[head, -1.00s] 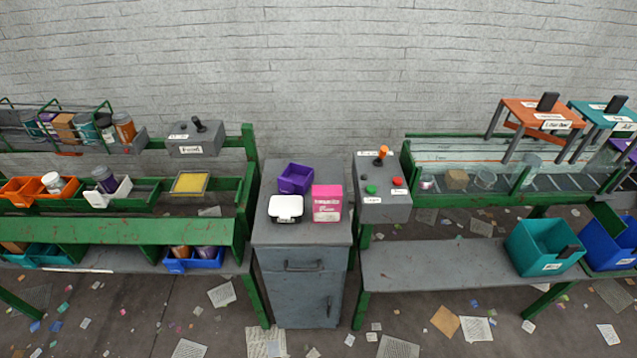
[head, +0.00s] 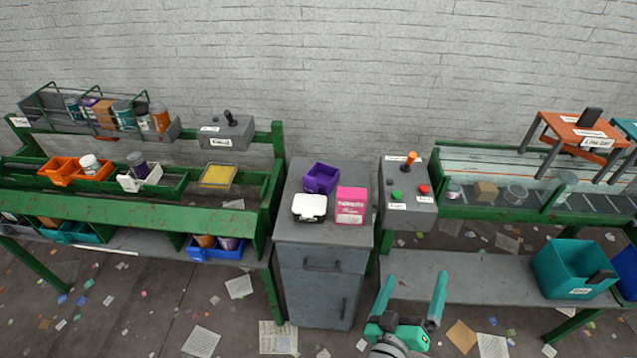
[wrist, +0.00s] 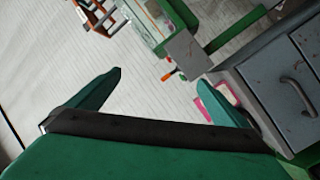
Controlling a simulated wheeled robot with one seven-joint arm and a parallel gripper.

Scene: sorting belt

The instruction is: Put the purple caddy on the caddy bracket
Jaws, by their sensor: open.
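The purple caddy (head: 320,179) sits upright on the grey cabinet top, behind a white box with a dark base (head: 309,207) and left of a pink box (head: 350,204). My gripper (head: 412,287) is open and empty, low in front of the right-hand shelf, to the right of the cabinet and well apart from the caddy. In the wrist view my gripper's teal fingers (wrist: 160,92) are spread, with nothing between them. The caddy does not show in the wrist view. I cannot pick out the caddy bracket for certain.
The grey cabinet (head: 324,258) stands between two green benches. A control box (head: 409,189) with an orange-topped lever is right of it. A teal bin (head: 572,268) stands on the right lower shelf. A blue caddy (head: 217,248) is low at left. Papers litter the floor.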

